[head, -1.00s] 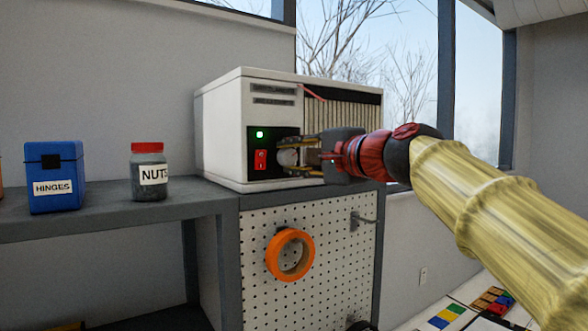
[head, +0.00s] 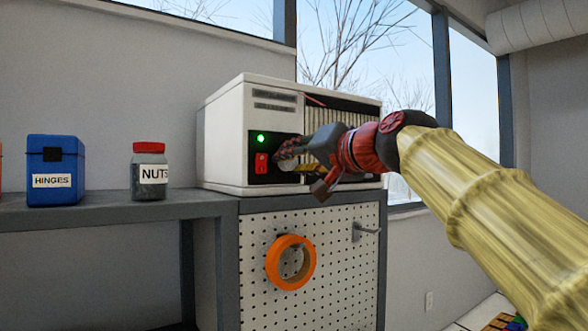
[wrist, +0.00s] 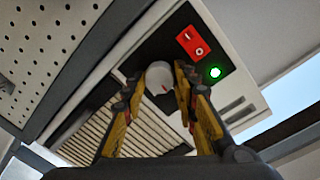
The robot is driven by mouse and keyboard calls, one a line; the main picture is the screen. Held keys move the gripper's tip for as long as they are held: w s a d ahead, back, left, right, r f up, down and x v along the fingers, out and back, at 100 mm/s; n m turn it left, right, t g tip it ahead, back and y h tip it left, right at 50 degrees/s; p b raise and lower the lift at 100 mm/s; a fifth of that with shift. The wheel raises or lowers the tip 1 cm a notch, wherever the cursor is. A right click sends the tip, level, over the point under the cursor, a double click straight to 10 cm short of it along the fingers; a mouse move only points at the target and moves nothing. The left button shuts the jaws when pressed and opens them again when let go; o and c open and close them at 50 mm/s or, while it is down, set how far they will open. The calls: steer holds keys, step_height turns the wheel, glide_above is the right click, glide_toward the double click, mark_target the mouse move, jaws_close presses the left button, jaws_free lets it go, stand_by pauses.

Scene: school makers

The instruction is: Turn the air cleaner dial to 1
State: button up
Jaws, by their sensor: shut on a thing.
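The air cleaner (head: 222,140) is a white box on the grey shelf, with a black panel, a lit green light (head: 261,139) and a red switch (head: 261,163). Its dial (wrist: 161,78) is a round white knob with a red mark, seen in the wrist view. My gripper (head: 286,158) is at the panel, shut on the dial, with one yellow and black finger on each side of it, as the wrist view also shows. In the head view my fingers mostly hide the dial. I cannot read any numbers around it.
A jar labelled NUTS (head: 149,172) and a blue HINGES box (head: 56,170) stand on the shelf (head: 110,206) to the left. An orange tape roll (head: 291,262) hangs on the pegboard (head: 340,285) below, with a metal hook (head: 366,228) to its right.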

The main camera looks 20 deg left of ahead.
steer(key=shift+f+n, duration=0.2)
steer(key=shift+n, duration=0.3)
steer(key=shift+b, duration=0.3)
steer(key=o, duration=0.7)
steer(key=shift+c, duration=0.2)
steer(key=o, duration=0.5)
steer(key=shift+r, duration=0.1)
steer(key=shift+r, duration=0.1)
